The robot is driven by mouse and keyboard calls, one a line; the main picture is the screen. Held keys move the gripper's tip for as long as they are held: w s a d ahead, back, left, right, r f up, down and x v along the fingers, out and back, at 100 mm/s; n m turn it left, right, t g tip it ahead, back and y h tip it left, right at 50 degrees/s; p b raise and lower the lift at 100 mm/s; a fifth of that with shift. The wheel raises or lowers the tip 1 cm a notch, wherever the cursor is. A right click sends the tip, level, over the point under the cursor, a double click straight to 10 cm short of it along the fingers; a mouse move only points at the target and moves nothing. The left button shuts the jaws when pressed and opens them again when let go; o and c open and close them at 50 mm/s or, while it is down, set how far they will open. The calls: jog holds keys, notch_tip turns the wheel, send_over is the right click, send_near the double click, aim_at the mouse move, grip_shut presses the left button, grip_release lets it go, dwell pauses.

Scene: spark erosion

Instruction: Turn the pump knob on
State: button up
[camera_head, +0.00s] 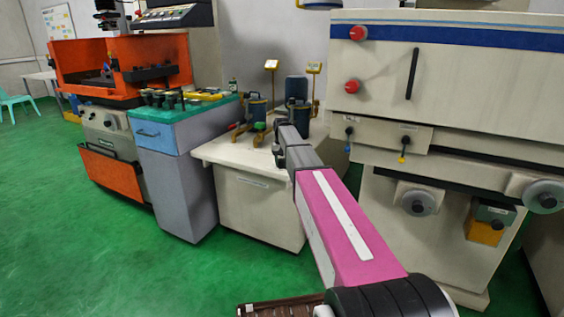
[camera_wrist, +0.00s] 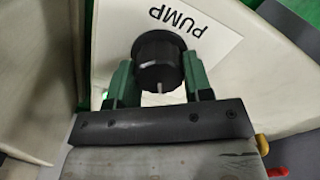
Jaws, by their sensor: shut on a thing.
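The pump knob (camera_wrist: 158,60) is round and black, and sits in the middle of the wrist view. A short pale mark shows on its lower edge. Beside it a white label (camera_wrist: 205,22) reads "PUMP", upside down in this view. My gripper (camera_wrist: 160,68) has its two green fingers on either side of the knob, shut on it. In the head view, my arm reaches to the white cabinet (camera_head: 258,205). The knob and fingertips cannot be made out there.
Blue-grey canisters (camera_head: 297,90) with yellow fittings stand on the cabinet top near my arm's end. A grey cabinet with a green top (camera_head: 170,111) stands left, and a large cream machine (camera_head: 470,80) right. Green floor (camera_head: 75,220) is open at left.

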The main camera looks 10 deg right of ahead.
aim_at(282, 160)
jog(key=m, duration=0.5)
dwell(0.6)
jog(key=o, duration=0.9)
jog(key=shift+r, duration=0.1)
notch_tip(282, 160, up, 11)
jog(key=shift+f, duration=0.15)
